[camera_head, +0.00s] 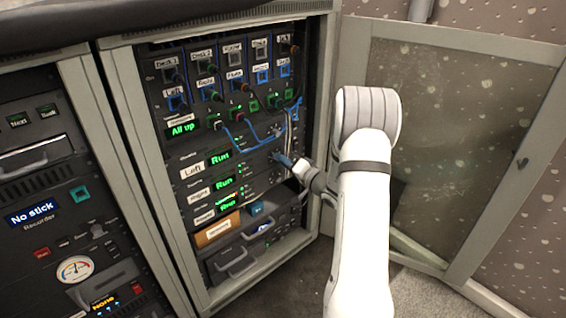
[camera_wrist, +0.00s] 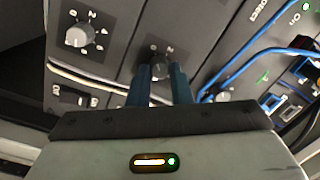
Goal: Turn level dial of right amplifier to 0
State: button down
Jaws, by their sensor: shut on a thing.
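The right amplifier (camera_head: 199,191) is a dark rack unit labelled "Right" in the head view, with a green "Run" display (camera_head: 224,184). My gripper (camera_head: 284,160) is at the right end of that unit's row. In the wrist view my gripper (camera_wrist: 160,78) has its two blue fingers on either side of a small grey dial (camera_wrist: 160,62), shut on it. Small scale marks show just above the dial. The fingers hide its sides, and I cannot read its setting.
In the wrist view another dial (camera_wrist: 80,35) with a numbered scale is at the upper left. A further knob (camera_wrist: 223,97) is to the right. Blue cables (camera_wrist: 240,70) run close by on the right. In the head view an open cabinet door (camera_head: 465,140) stands right of my arm.

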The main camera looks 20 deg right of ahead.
jog(key=shift+s+a+f, duration=0.1)
jog(key=shift+a+f, duration=0.05)
jog(key=shift+a, duration=0.1)
jog(key=c, duration=1.7)
grip_release()
jog(key=o, duration=0.4)
jog(key=shift+d, duration=0.15)
jog(key=p+v, duration=0.2)
jog(key=v, duration=0.5)
jog(key=shift+s+d, duration=0.15)
jog(key=shift+s, duration=0.15)
